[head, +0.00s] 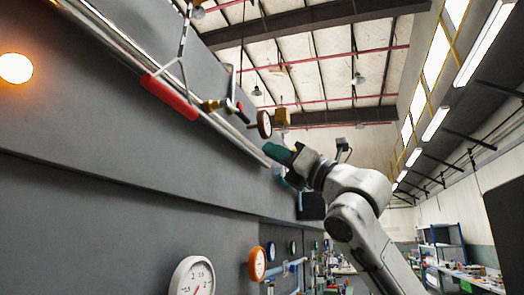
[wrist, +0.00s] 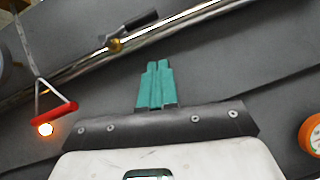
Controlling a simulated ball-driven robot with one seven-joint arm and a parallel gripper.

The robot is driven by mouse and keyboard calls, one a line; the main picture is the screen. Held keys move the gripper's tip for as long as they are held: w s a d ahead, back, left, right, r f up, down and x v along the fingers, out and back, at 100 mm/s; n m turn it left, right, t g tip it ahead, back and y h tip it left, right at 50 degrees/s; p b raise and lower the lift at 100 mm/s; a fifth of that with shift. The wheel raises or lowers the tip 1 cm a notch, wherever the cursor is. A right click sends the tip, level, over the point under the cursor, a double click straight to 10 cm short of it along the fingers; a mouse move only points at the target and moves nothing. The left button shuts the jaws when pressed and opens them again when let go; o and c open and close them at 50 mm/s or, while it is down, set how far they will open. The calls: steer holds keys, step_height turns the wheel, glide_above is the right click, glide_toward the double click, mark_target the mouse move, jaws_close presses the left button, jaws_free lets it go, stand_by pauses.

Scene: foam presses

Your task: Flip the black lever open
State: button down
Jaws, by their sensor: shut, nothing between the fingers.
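The black lever (wrist: 138,21) shows in the wrist view, on a brass valve (wrist: 115,45) on a shiny metal pipe (wrist: 180,29). In the wrist view the fingertips lie below the pipe and apart from the lever. In the head view my gripper (head: 272,150) is beside the grey wall, just below a round gauge (head: 265,124). I cannot clearly make out the black lever in the head view.
An orange lamp (head: 15,68) glows on the wall. White (head: 192,277) and orange (head: 257,263) dials are lower down.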

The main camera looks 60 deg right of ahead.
steer(key=v, duration=0.4)
steer(key=shift+s+d+b, duration=0.15)
steer(key=shift+d+b, duration=0.15)
steer(key=shift+b, duration=0.1)
